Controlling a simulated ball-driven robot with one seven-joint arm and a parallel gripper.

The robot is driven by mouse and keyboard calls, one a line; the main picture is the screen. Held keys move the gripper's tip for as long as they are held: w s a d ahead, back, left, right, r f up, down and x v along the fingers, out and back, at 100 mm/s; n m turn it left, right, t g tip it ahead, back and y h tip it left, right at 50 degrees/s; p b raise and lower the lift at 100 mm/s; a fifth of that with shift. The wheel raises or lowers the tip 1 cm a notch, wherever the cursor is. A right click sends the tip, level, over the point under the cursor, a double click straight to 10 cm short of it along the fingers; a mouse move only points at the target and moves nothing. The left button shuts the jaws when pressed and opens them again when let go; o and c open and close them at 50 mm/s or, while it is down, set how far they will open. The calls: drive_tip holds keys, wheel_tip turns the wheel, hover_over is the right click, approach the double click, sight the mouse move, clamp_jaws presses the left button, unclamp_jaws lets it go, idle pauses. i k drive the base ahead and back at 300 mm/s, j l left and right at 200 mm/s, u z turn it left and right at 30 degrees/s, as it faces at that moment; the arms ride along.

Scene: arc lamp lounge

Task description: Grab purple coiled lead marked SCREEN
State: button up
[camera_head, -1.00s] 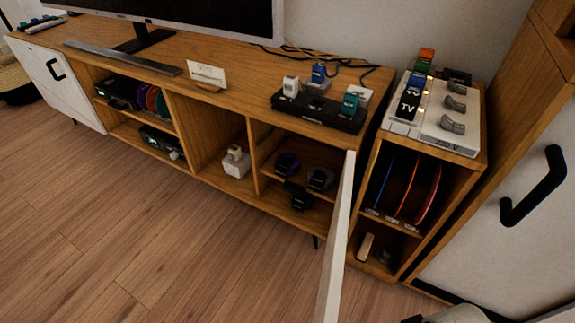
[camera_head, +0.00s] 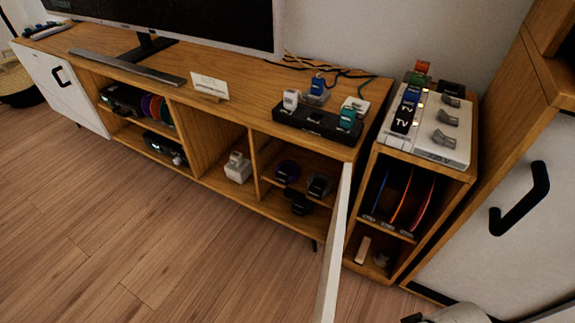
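A small purple coiled lead (camera_head: 287,167) with a dark plug end sits on the upper shelf of the open right-hand compartment in the low wooden cabinet (camera_head: 232,118). No SCREEN marking can be read on it from here. A dark coiled lead (camera_head: 319,186) lies to its right, and another dark lead (camera_head: 298,203) hangs at the shelf's front. My gripper cannot be made out; only a pale rounded part and a dark piece show at the bottom right edge.
The white cabinet door (camera_head: 335,245) stands open, jutting forward right of the compartment. A black power strip (camera_head: 318,124) with plugs lies above it. A side unit (camera_head: 428,165) holds coloured cables and a white plug strip (camera_head: 440,137). The wooden floor (camera_head: 150,235) in front is clear.

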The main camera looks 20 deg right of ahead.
sight(283, 178)
drive_tip(key=k+j+u, duration=0.1)
drive_tip(key=k+u, duration=0.2)
drive_tip(key=k, duration=0.35)
drive_tip(key=j+u, duration=0.15)
drive_tip(key=u, duration=1.8)
drive_tip(key=i+j, duration=0.15)
drive_tip(key=i, duration=0.35)
drive_tip(key=i+j+z, duration=0.15)
drive_tip(key=i, duration=0.3)
drive_tip(key=i+j, duration=0.2)
drive_tip(key=i, duration=0.3)
drive_tip(key=i+l+z, duration=0.25)
drive_tip(key=i+z, duration=0.2)
drive_tip(key=i+l+z, duration=0.1)
drive_tip(key=i+z, duration=0.85)
drive_tip(key=i+j+z, duration=0.25)
drive_tip(key=z, duration=0.25)
drive_tip(key=i+l+z, duration=0.1)
drive_tip(key=i+z, duration=0.7)
drive_tip(key=i+j+z, duration=0.25)
drive_tip(key=i+z, duration=0.3)
drive_tip(key=z, duration=1.45)
